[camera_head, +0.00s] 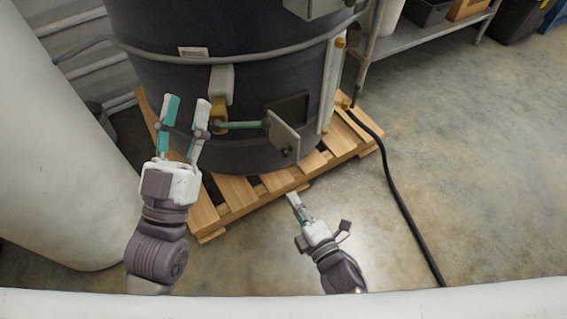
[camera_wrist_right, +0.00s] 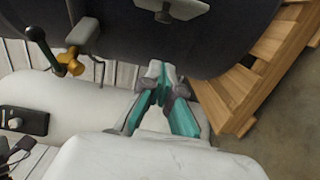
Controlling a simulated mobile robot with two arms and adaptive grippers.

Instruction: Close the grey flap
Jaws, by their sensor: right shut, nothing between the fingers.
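The grey flap (camera_head: 284,137) stands swung out from the dark drum-shaped hopper (camera_head: 150,40), low on its front. The dark square opening (camera_head: 290,107) shows behind it, so the flap is open. My left gripper (camera_head: 187,103) is open and empty, left of the flap and beside a brass valve (camera_head: 218,118) with a green lever. My right gripper (camera_head: 293,199) is shut and empty, below the flap and apart from it. In the right wrist view its teal-padded fingers (camera_wrist_right: 162,84) meet below a grey plate at the top edge, likely the flap.
The hopper stands on a wooden pallet (camera_head: 232,198). A black hose (camera_head: 398,193) runs over the floor at the right. A large white rounded body (camera_head: 50,150) stands at the left. A shelf (camera_head: 425,38) is at the back right. The floor at right is mostly clear.

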